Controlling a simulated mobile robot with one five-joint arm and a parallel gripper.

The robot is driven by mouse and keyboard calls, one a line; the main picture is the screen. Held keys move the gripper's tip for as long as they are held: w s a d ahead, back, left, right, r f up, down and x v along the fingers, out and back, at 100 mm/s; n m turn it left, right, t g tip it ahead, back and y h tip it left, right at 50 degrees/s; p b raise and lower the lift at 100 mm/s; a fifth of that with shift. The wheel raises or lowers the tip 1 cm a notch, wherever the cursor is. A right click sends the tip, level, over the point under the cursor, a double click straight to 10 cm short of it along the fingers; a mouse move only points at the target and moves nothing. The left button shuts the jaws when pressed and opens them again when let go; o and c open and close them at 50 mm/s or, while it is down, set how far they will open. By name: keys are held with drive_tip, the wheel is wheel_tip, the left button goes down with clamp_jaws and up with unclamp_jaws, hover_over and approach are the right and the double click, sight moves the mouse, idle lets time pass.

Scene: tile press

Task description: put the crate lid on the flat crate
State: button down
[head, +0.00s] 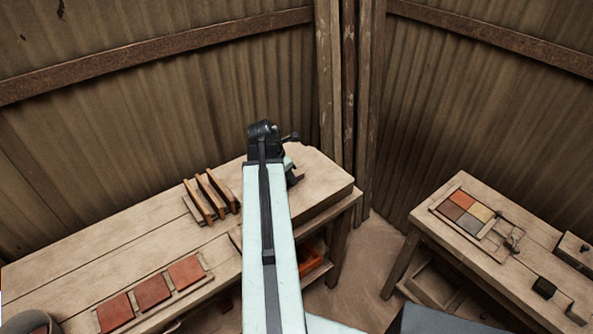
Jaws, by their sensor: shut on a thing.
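My gripper (293,174) is over the right end of the long wooden bench (325,180). My pale arm and dark wrist hide most of it, and only a small dark part shows at the right side of the arm. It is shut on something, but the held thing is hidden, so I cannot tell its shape. I cannot make out the crate lid. An orange-red open box (312,258) sits on the shelf under the bench, partly behind my arm. I cannot tell whether it is the flat crate.
Upright boards in a rack (187,206) stand left of my arm on the bench. A tray (207,268) with three red tiles lies nearer. A second table (450,200) at right holds a panel of coloured tiles (466,211) and a dark block (544,287). Floor separates the tables.

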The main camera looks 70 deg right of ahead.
sight(296, 170)
drive_tip(key=d, duration=0.7)
drive_tip(key=shift+w+d+f+b, duration=0.2)
drive_tip(key=shift+d+f+b, duration=0.1)
drive_tip(key=shift+f, duration=0.05)
wheel_tip(296, 170, down, 4)
drive_tip(key=b, duration=0.4)
drive_tip(key=shift+s+d, duration=0.1)
drive_tip(key=shift+d, duration=0.05)
drive_tip(key=shift+w+r, duration=0.2)
drive_tip(key=shift+s+f+b, duration=0.1)
drive_tip(key=shift+f+b, duration=0.3)
drive_tip(key=shift+f, duration=0.25)
drive_tip(key=c, duration=1.3)
unclamp_jaws()
drive_tip(key=shift+r, duration=0.1)
